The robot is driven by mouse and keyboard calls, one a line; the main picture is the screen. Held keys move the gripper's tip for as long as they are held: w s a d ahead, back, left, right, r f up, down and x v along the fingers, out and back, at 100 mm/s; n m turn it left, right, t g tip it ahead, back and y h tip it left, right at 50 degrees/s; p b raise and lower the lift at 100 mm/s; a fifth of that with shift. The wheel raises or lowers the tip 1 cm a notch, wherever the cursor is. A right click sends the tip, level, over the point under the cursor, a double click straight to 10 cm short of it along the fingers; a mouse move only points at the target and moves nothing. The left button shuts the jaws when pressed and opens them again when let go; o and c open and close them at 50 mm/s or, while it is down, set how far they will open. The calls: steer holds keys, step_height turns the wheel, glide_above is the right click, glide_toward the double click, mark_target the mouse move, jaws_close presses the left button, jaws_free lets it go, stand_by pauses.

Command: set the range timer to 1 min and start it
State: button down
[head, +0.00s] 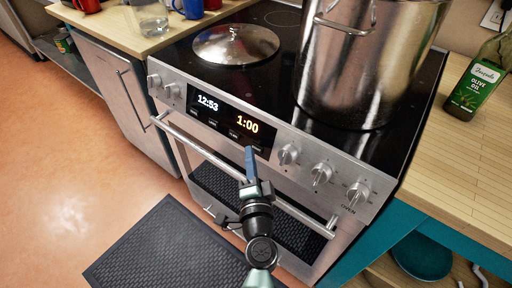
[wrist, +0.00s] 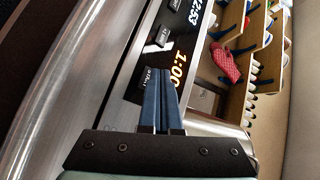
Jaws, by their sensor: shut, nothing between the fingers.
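The range's control panel (head: 222,116) has a black display with a white clock, 12:53, and an orange timer (head: 247,125) reading 1:00. A row of small buttons runs under the digits. My gripper (head: 249,151) is shut and empty, its blue fingertips at the panel's lower edge by the rightmost button (head: 256,148). In the wrist view the closed fingertips (wrist: 160,73) lie beside a label that looks like START (wrist: 151,76), below the orange digits (wrist: 180,70). The fingers partly cover that spot, and I cannot tell whether they touch or press the button.
Knobs (head: 320,174) flank the display. The oven handle (head: 250,181) runs below it, under my wrist. A large steel pot (head: 365,70) and a domed lid (head: 236,44) stand on the cooktop. An olive oil bottle (head: 475,84) is on the right counter. A dark mat (head: 165,245) lies on the floor.

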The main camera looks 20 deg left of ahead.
steer(key=shift+w+f, duration=0.1)
steer(key=shift+w+d+b, duration=0.15)
steer(key=shift+w+b, duration=0.15)
steer(key=shift+w+f, duration=0.15)
stand_by(0.4)
steer(key=shift+s+r, duration=0.25)
steer(key=shift+s, duration=0.3)
steer(key=shift+s+a, duration=0.1)
steer(key=shift+a, duration=0.1)
steer(key=s, duration=0.1)
steer(key=s+a+r+p, duration=0.1)
steer(key=s, duration=0.1)
steer(key=s+a+r+p, duration=0.1)
steer(key=s, duration=0.1)
steer(key=shift+s, duration=0.1)
stand_by(0.9)
